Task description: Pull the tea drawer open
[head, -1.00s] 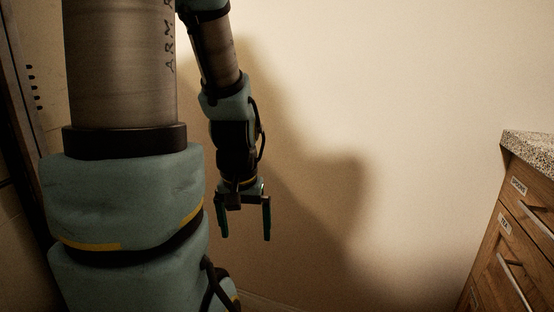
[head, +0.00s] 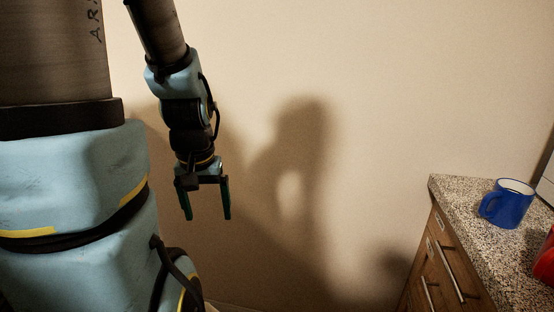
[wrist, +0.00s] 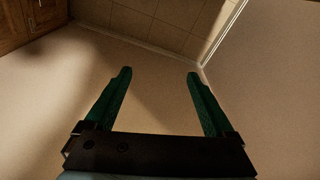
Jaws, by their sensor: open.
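The tea drawer (head: 430,268) is a wooden front below the top drawer of the cabinet at the lower right of the head view. It looks closed, and its bar handle (head: 428,294) is partly cut off by the frame's bottom edge. Its small label is too small to read now; TEA was legible earlier. My gripper (head: 207,218) hangs fingers down near the wall, well left of the cabinet and touching nothing. Its two green fingers are apart and empty, as the wrist view also shows (wrist: 158,73).
A speckled countertop (head: 462,205) tops the cabinet. A blue mug (head: 507,204) and a partly visible red object (head: 545,262) stand on it. Another drawer handle (head: 451,272) sits above the tea drawer. The wrist view shows wooden cabinetry (wrist: 22,28) and tiled floor (wrist: 160,22).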

